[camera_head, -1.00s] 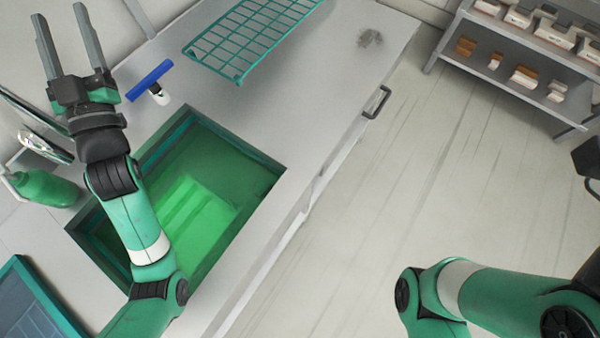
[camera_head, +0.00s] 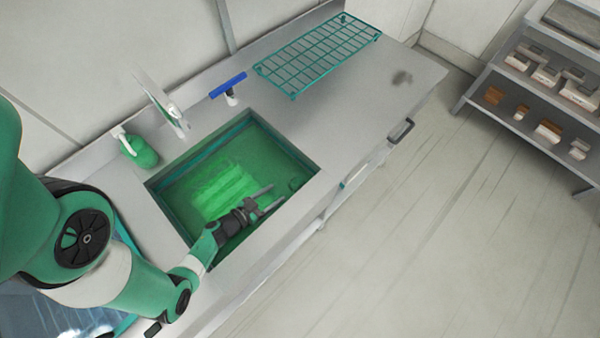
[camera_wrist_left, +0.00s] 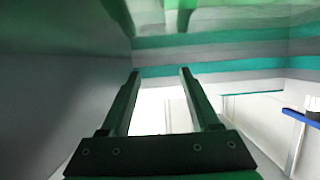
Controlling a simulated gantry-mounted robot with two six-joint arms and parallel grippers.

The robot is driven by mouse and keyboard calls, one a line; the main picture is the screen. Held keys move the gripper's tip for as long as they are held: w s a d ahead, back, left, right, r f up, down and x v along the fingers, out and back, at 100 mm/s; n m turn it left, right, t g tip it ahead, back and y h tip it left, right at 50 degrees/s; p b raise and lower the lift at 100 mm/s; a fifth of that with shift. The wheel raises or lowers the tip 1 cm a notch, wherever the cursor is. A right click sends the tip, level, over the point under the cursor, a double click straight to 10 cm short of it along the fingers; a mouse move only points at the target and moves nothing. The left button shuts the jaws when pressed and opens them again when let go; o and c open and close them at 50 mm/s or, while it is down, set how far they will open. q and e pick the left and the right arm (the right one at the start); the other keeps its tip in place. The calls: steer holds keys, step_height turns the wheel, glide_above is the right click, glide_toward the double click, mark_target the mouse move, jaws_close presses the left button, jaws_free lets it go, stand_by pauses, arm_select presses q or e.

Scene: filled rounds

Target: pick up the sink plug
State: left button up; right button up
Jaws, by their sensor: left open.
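The sink (camera_head: 158,190) is set into the counter and holds green, tinted water. A small dark round shape (camera_head: 295,183) shows through the water near the sink's right corner; I cannot tell for sure whether it is the plug. My left gripper (camera_head: 277,195) is inside the sink outline, open, with its fingertips just left of and below that shape. In the left wrist view the two fingers (camera_wrist_left: 160,72) are apart with nothing visible between them, before a wall with teal and grey bands. No plug is identifiable there. My right gripper is out of view.
A teal wire rack (camera_head: 318,55) lies on the counter at the back right. A blue squeegee (camera_head: 228,85) and a tap (camera_head: 165,105) stand behind the sink. A green bottle (camera_head: 139,150) is at its left. The counter right of the sink is mostly clear.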

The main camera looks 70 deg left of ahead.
mark_target(295, 181)
arm_select(q)
steer(key=b+x, duration=0.2)
steer(key=x, duration=0.2)
steer(key=shift+w+a+f, duration=0.1)
steer(key=shift+w+f, duration=0.15)
steer(key=shift+w, duration=0.05)
steer(key=shift+w+a, duration=0.1)
steer(key=shift+w, duration=0.15)
steer(key=shift+w+f+b, duration=0.15)
steer(key=shift+w+b, duration=0.05)
steer(key=shift+b, duration=0.15)
steer(key=b+x, duration=0.2)
steer(key=x, duration=0.2)
steer(key=shift+w, duration=0.2)
steer(key=shift+w+a, duration=0.1)
steer(key=shift+w, duration=0.1)
jaws_close()
